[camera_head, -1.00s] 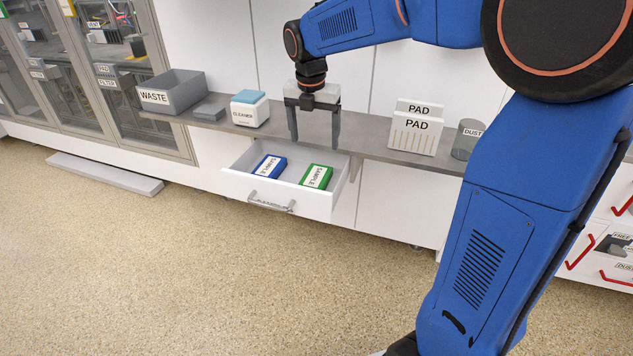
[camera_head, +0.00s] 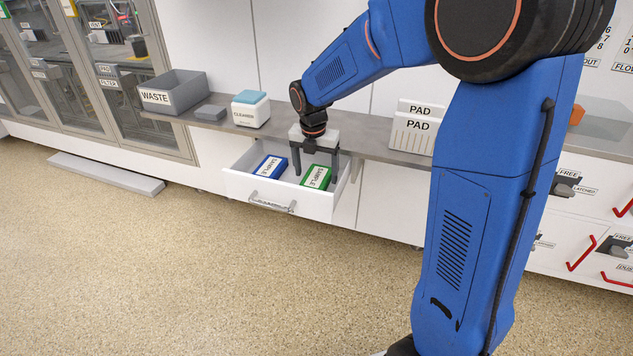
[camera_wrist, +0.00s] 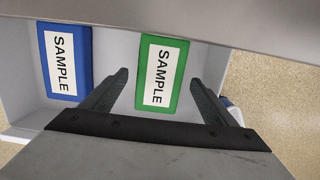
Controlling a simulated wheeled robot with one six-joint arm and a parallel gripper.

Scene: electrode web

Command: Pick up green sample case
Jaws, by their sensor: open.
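The green sample case (camera_head: 316,177) lies flat in the open drawer (camera_head: 290,206), on the right side, with a white SAMPLE label on top. It also shows in the wrist view (camera_wrist: 161,72). A blue sample case (camera_head: 270,167) lies to its left in the same drawer, also in the wrist view (camera_wrist: 66,60). My gripper (camera_head: 315,178) is open and points down over the green case. In the wrist view, one finger (camera_wrist: 108,90) is left of the green case, in the gap beside the blue case, and the other finger (camera_wrist: 207,100) is right of it. The fingers look apart from the green case.
The grey counter (camera_head: 375,151) runs behind and above the drawer. It bears a WASTE bin (camera_head: 172,92), a small grey block (camera_head: 210,113), a CLEANER box (camera_head: 251,110) and a PAD holder (camera_head: 411,132). The drawer walls are close around both cases. The floor in front is clear.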

